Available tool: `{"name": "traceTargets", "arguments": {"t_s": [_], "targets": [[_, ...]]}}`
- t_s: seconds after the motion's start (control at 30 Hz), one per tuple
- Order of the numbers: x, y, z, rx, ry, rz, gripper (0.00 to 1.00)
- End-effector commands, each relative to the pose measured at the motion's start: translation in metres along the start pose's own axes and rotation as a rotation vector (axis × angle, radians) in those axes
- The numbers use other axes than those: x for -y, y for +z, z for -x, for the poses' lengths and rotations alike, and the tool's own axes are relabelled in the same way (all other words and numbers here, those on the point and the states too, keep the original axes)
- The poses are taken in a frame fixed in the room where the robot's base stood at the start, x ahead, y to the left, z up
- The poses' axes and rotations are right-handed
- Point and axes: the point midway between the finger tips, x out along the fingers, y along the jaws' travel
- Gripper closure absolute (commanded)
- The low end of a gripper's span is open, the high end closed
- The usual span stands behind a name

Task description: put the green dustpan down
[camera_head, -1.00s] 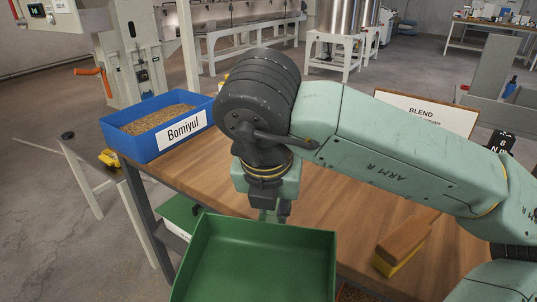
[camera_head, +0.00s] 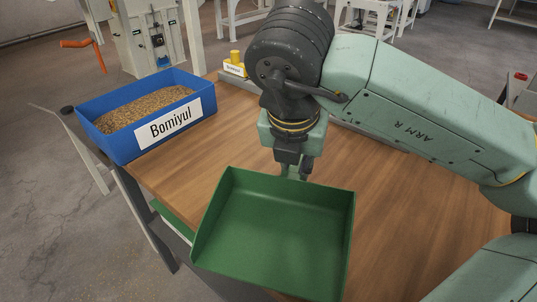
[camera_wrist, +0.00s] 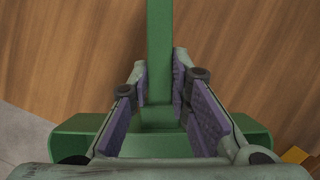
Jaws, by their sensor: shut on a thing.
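The green dustpan (camera_head: 275,235) is a wide open tray, seen in the head view at the front of the wooden table (camera_head: 400,215). Its far wall is toward my gripper (camera_head: 297,172), which points down behind it. In the wrist view, the dustpan's green handle (camera_wrist: 160,60) runs between the purple pads of my gripper (camera_wrist: 160,95), which is shut on it. The pan part spreads out below the fingers, partly hidden by the gripper body. The pan reaches past the table's left front edge; I cannot tell whether it touches the tabletop.
A blue bin labelled Bomiyul (camera_head: 145,118), filled with grain, stands at the table's left corner. A small yellow object with a label (camera_head: 235,66) is behind it. The tabletop right of the pan looks clear. A yellow thing (camera_wrist: 297,155) shows at the wrist view's lower right.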

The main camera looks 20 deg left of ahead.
Motion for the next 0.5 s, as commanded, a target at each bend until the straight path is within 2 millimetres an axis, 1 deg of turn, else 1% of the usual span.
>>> {"name": "traceTargets", "arguments": {"t_s": [0.27,0.5], "targets": [[-0.023,0.034,-0.016,-0.004,0.002,0.001,1.00],[-0.050,0.078,-0.037,-0.004,0.001,0.001,1.00]]}}
